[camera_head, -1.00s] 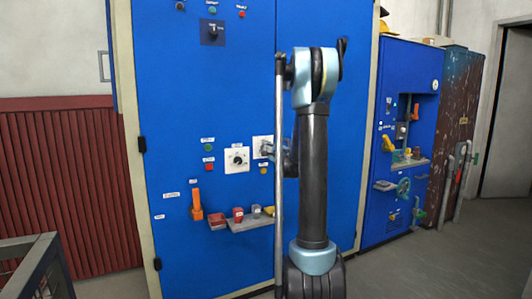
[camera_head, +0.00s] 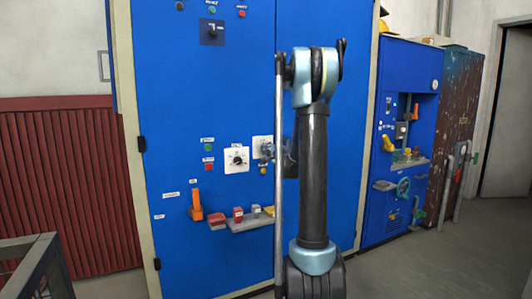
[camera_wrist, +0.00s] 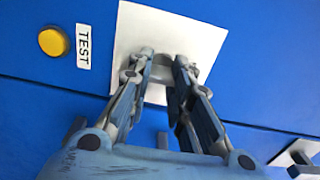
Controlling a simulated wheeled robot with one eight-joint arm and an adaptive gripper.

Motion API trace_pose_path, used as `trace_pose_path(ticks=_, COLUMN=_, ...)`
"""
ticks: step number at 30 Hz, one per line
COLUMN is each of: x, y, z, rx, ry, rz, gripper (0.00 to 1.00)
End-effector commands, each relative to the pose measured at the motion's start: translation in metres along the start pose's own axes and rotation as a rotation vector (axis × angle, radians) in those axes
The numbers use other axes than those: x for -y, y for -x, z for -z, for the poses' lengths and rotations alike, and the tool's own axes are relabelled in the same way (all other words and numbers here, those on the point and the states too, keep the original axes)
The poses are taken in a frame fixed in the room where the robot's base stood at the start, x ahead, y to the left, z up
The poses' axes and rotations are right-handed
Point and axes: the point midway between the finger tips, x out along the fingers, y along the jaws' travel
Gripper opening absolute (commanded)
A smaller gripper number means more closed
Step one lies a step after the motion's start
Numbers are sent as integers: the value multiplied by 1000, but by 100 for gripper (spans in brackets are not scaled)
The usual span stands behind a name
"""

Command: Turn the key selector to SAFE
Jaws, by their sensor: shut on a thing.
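The key selector's white plate (camera_head: 257,142) is on the blue cabinet door, right of a dial plate; my arm covers part of it. In the wrist view the same plate (camera_wrist: 205,38) fills the upper middle. My gripper (camera_wrist: 164,60) has its two fingertips at the plate, shut on a small grey key or knob (camera_wrist: 156,93) seen between the fingers. The fingers hide most of it, so its angle is unclear. I cannot read any SAFE marking. In the head view my gripper (camera_head: 270,150) is mostly behind the arm.
A yellow button (camera_wrist: 54,41) with a TEST label (camera_wrist: 83,46) sits beside the plate. The dial plate (camera_head: 236,160) is close to the left. A shelf with small blocks (camera_head: 250,224) and an orange handle (camera_head: 196,205) are lower down.

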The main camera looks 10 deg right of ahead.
Motion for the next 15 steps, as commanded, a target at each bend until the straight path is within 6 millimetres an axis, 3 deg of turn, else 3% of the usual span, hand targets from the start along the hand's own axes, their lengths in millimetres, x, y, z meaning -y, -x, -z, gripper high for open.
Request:
trace_pose_path(ticks=5, x=0, y=0, z=-1, rx=2, ry=0, rz=0, gripper=0)
trace_pose_path(ticks=6, x=0, y=-1, z=-1, rx=2, ry=0, rz=0, gripper=20)
trace_pose_path(ticks=8, x=1, y=-1, z=-1, rx=2, ry=-1, rz=1, gripper=34)
trace_pose_path(ticks=15, x=1, y=-1, z=-1, rx=2, ry=-2, rz=1, gripper=48)
